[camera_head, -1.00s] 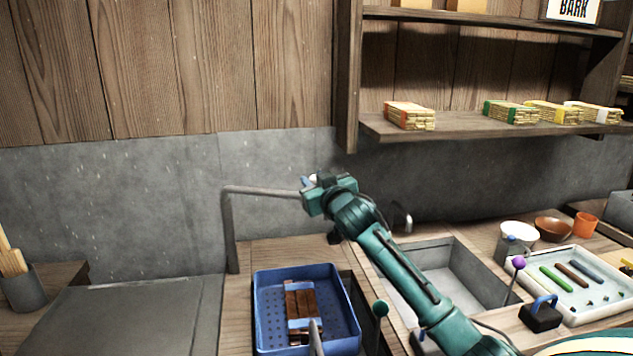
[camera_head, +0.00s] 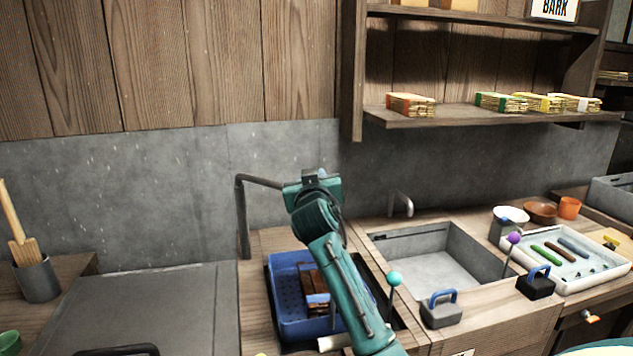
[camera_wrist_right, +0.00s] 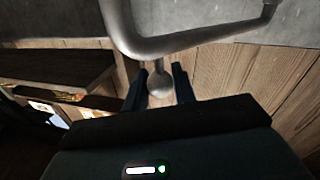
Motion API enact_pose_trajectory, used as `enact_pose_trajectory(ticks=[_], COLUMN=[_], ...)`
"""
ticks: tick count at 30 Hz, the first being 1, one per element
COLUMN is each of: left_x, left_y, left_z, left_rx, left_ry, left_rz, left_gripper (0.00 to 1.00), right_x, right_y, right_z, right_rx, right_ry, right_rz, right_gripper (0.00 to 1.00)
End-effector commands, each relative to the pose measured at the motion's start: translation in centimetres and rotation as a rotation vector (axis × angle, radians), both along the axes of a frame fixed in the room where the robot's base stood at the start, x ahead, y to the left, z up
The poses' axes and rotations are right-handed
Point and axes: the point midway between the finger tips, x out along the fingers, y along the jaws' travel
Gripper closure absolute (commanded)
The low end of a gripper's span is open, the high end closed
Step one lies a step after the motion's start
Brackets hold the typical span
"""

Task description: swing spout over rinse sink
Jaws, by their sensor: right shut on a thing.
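The spout (camera_head: 243,215) is a grey pipe rising at the back of the counter and bending toward the right. Its far end is hidden behind my right gripper (camera_head: 312,185) in the head view. In the right wrist view, the bent pipe (camera_wrist_right: 185,42) crosses above my right gripper's fingers (camera_wrist_right: 160,82), which are shut on the spout's rounded grip (camera_wrist_right: 160,80). A grey sink (camera_head: 430,265) lies open and empty right of my arm. A blue perforated basket (camera_head: 284,285) sits in a dark-rimmed recess left of it. I cannot tell which is the rinse sink. My left gripper is not in view.
A small tap (camera_head: 400,203) stands behind the grey sink. A ball-topped teal lever (camera_head: 394,280) and a blue-handled block (camera_head: 441,308) stand in front. A white tray (camera_head: 565,285) and bowls are right. A shelf (camera_head: 480,116) overhangs behind.

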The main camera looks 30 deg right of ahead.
Motion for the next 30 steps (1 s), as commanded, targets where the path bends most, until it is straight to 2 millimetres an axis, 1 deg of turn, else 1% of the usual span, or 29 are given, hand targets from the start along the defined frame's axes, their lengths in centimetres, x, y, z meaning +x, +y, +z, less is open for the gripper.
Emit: enact_pose_trajectory(ticks=[3, 8, 22, 23, 30], left_x=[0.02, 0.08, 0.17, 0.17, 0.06], left_y=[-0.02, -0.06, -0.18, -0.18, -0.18], left_z=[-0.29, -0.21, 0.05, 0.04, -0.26], left_rx=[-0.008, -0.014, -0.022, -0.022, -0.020], left_ry=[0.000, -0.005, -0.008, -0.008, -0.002], left_rz=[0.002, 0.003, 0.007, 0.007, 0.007], left_gripper=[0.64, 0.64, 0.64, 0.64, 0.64], right_x=[-0.12, -0.26, -0.32, -0.32, -0.32], right_y=[0.57, 0.89, 0.97, 0.97, 0.97], right_z=[-0.03, 0.06, 0.16, 0.16, 0.10], right_rx=[0.001, -0.001, -0.002, -0.002, -0.001], right_ry=[-0.003, -0.003, -0.004, -0.004, -0.002], right_rz=[-0.027, -0.053, -0.065, -0.064, -0.065], right_gripper=[1.00, 1.00, 1.00, 0.73, 0.54])
